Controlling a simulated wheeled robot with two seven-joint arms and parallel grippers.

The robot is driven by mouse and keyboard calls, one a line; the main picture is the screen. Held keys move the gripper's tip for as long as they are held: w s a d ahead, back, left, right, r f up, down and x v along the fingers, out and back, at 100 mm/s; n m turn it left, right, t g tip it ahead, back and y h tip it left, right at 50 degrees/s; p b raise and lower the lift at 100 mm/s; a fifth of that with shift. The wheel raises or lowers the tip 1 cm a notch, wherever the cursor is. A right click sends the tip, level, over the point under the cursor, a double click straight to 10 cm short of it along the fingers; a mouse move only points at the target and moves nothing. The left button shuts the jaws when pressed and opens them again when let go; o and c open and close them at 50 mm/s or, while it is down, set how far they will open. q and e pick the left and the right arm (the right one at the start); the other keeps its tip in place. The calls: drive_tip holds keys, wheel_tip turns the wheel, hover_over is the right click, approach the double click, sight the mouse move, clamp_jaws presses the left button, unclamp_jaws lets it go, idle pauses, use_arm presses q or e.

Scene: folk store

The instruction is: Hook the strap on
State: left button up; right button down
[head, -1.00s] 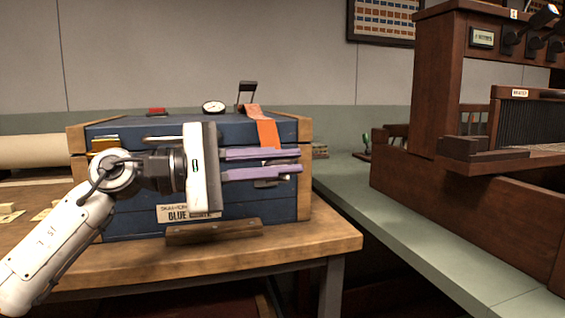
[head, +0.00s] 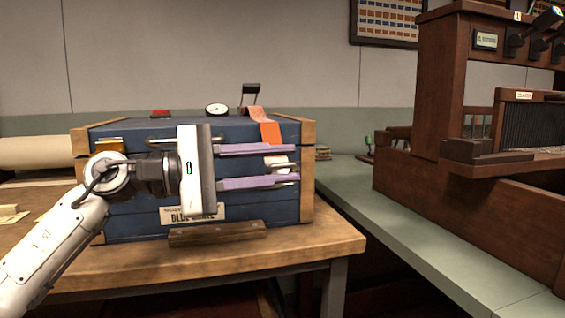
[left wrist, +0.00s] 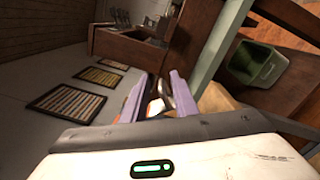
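The orange strap (head: 266,128) lies over the lid of the blue chest (head: 130,209) and hangs down its front near the right side. A pale metal fitting (head: 279,163) shows on the chest front below the strap. I cannot tell whether strap and fitting are joined. My left gripper (head: 297,165) is open, its purple fingers level, one above and one below the fitting. In the left wrist view, a white and orange piece (left wrist: 156,106) shows between the fingers, partly hidden by the gripper body. My right gripper is not in view.
The chest stands on a wooden table (head: 320,249), with a wooden block (head: 215,233) at its front. A round gauge (head: 217,109) and a red piece (head: 160,113) sit on the lid. A green counter (head: 400,216) and wooden loom-like frame (head: 437,100) are at right.

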use_arm(q)
drive_tip(key=v, duration=0.9)
drive_tip(key=shift+a+p, duration=0.15)
drive_tip(key=shift+p, duration=0.25)
drive_tip(key=shift+r, duration=0.1)
